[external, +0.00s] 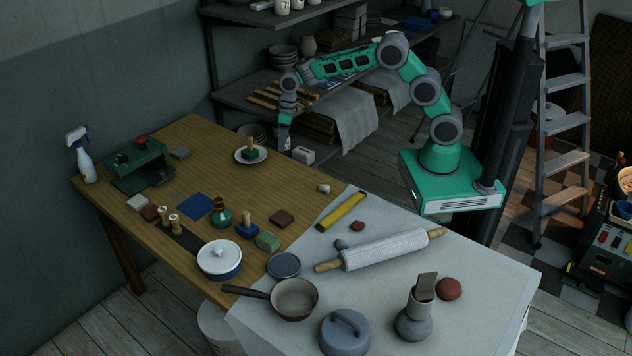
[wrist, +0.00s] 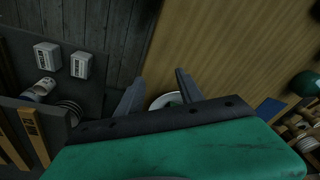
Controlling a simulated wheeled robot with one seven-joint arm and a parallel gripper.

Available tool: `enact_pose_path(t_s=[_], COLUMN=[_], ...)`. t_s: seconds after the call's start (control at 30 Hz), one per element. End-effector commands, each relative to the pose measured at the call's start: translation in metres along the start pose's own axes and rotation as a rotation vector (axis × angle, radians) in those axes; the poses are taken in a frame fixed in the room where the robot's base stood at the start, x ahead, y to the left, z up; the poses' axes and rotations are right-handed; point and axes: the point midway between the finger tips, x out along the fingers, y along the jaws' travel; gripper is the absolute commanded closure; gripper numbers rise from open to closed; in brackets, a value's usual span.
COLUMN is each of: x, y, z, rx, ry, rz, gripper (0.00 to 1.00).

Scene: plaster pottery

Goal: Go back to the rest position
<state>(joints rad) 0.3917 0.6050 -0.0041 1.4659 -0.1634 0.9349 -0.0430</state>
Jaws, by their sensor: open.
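My gripper (external: 285,140) hangs at the end of my green and grey arm, beyond the far right edge of the wooden table (external: 185,250), pointing down. In the wrist view its two fingers (wrist: 158,92) are spread apart with nothing between them. A white plate (external: 262,155) with a green block (external: 250,153) on it stands on the table, to the left of my gripper and apart from it. The plate shows in the wrist view (wrist: 157,103) just past the fingers, partly hidden by my gripper's body.
Shelves with bowls (external: 283,54) and draped cloth (external: 350,120) stand close behind my gripper. A rolling pin (external: 385,250), pan (external: 295,298) and grey vase (external: 413,322) rest on the cloth-covered front.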

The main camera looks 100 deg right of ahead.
Motion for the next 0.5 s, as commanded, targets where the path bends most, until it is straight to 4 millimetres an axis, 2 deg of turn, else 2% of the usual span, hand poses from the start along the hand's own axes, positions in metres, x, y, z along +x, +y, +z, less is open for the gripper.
enact_pose_path(t_s=[0.03, 0.1, 0.17, 0.2, 0.3, 0.4, 0.5], x=[0.010, 0.013, 0.004, -0.006, -0.033, -0.063, -0.095], y=[-0.001, -0.006, -0.016, -0.025, -0.046, -0.067, -0.087], z=[0.032, 0.081, 0.123, 0.151, 0.215, 0.265, 0.295], rx=[0.029, 0.067, 0.082, 0.085, 0.067, 0.021, -0.046], ry=[-0.055, -0.123, -0.168, -0.192, -0.221, -0.208, -0.146], rz=[0.001, 0.010, 0.021, 0.030, 0.051, 0.067, 0.069], gripper=[0.56, 0.56, 0.56, 0.56, 0.56, 0.56, 0.56])
